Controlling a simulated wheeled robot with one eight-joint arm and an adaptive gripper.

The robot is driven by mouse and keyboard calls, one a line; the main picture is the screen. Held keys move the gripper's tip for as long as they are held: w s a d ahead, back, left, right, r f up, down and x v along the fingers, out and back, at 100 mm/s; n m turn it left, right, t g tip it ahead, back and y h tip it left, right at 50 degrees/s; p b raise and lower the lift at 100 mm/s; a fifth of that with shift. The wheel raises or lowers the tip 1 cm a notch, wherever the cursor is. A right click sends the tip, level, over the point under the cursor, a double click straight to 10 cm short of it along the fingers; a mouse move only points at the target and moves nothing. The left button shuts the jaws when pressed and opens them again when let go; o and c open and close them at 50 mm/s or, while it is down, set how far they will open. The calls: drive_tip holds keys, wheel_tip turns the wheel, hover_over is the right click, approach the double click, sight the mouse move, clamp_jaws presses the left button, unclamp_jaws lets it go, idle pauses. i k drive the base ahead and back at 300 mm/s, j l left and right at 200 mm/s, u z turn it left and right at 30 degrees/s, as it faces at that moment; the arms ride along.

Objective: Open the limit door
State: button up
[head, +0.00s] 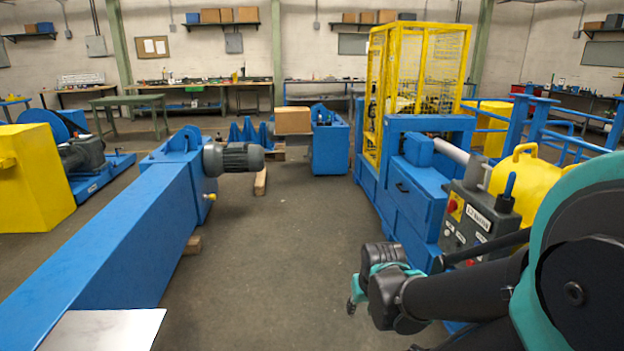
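A blue machine housing stands right of centre in the head view, with a blue front panel (421,213) that carries a small dark handle (401,187). This panel looks closed, and no lettering on it is readable, so I cannot tell if it is the limit door. A grey control box (468,231) with a red button on yellow and a white label is at its right, partly hidden by my arm. My gripper (353,300) hangs low over the floor, left of and apart from the control box. Its fingers are small and turned away, so their opening is unclear.
A yellow mesh cage (422,75) rises behind the housing. A long blue beam (130,235) with a grey motor (233,158) runs along the left. A cardboard box (292,120) sits further back. The concrete floor (285,245) between beam and housing is clear.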

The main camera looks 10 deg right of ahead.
sight(411, 151)
drive_tip(key=i+z, duration=0.15)
drive_tip(key=i, duration=0.45)
drive_tip(key=i+j+z, duration=0.2)
drive_tip(key=i, duration=0.45)
drive_tip(key=i+z, duration=0.15)
drive_tip(key=i, duration=0.45)
